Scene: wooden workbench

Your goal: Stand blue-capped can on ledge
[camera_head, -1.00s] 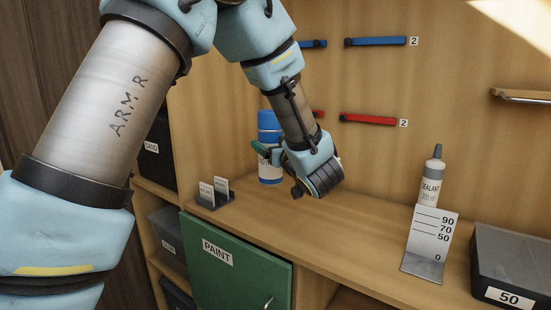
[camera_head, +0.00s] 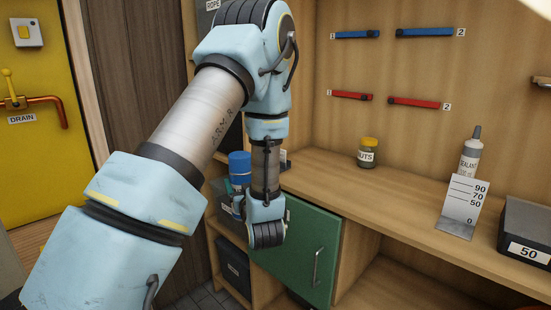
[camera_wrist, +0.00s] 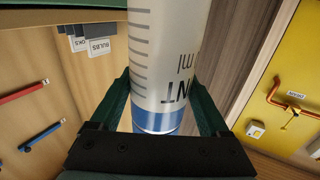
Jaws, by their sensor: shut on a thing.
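The blue-capped can shows its cap (camera_head: 240,162) beside my wrist in the head view; most of its body is hidden there. In the wrist view its white body (camera_wrist: 165,60), with a blue band, dark lettering and scale marks, fills the space between two green fingers. My gripper (camera_wrist: 162,95) is shut on the can and holds it off the bench, in front of the bench's left end. A small wooden ledge (camera_head: 542,81) juts from the back wall at the right edge of the head view.
The wooden bench top (camera_head: 350,190) has free room in the middle. A yellow-lidded nuts jar (camera_head: 368,153), a sealant bottle (camera_head: 470,155), a white scale card (camera_head: 462,205) and a dark box (camera_head: 528,232) stand on it. A green cabinet door (camera_head: 300,255) is below; a yellow door (camera_head: 35,130) is left.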

